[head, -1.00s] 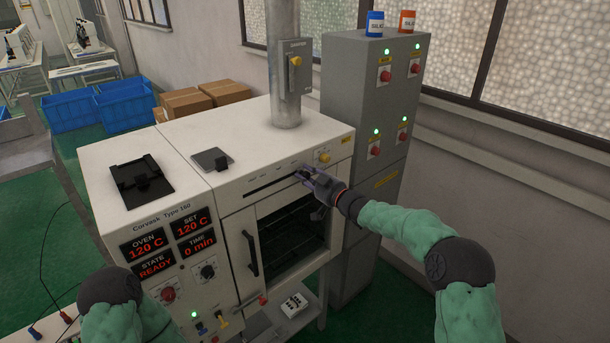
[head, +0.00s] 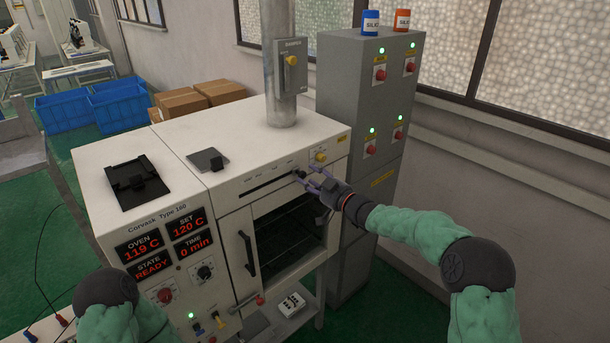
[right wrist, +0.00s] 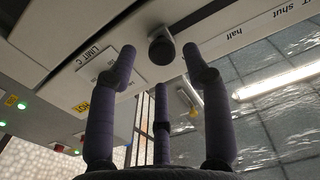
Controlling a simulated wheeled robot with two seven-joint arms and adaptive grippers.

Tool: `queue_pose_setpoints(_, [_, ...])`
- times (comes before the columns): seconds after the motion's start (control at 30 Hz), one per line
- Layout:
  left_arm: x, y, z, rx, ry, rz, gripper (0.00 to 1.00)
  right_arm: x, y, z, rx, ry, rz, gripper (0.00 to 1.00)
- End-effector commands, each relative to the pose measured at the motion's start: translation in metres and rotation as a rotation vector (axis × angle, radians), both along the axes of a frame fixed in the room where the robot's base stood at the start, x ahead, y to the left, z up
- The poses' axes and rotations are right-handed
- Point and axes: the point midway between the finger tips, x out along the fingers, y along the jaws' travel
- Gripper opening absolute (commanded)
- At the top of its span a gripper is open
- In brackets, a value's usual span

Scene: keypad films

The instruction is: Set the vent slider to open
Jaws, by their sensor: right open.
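The vent slider is a dark knob (head: 300,174) at the right end of a long slot (head: 266,186) on the oven's upper front panel. In the right wrist view the knob (right wrist: 161,47) shows between the fingertips, with gaps on both sides. The labels "half" and "shut" lie off to its right there; I cannot read an "open" label. My right gripper (head: 313,178) is open and empty, its purple fingers just in front of the knob. It also fills the right wrist view (right wrist: 160,62). Of my left arm only green-sleeved links show; its gripper is out of view.
A grey cabinet (head: 350,95) with red knobs stands close on the right. Floor to the right is clear.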

Motion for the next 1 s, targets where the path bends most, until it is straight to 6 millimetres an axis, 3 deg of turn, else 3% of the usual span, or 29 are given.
queue_pose_setpoints(0.2, [0.000, 0.000, 0.000, 0.000, 0.000, 0.000, 0.00, -0.033, -0.026, 0.001, 0.000, -0.001, -0.003, 0.50])
queue_pose_setpoints(0.43, [0.000, 0.000, 0.000, 0.000, 0.000, 0.000, 0.00, -0.058, -0.043, 0.001, 0.001, -0.003, -0.001, 0.50])
queue_pose_setpoints(0.9, [0.000, 0.000, 0.000, 0.000, 0.000, 0.000, 0.00, -0.066, -0.048, 0.001, 0.000, -0.004, 0.000, 0.50])
queue_pose_setpoints(1.0, [0.000, 0.000, -0.003, 0.000, 0.000, 0.000, 0.00, -0.066, -0.048, -0.009, 0.004, 0.012, -0.005, 0.50])
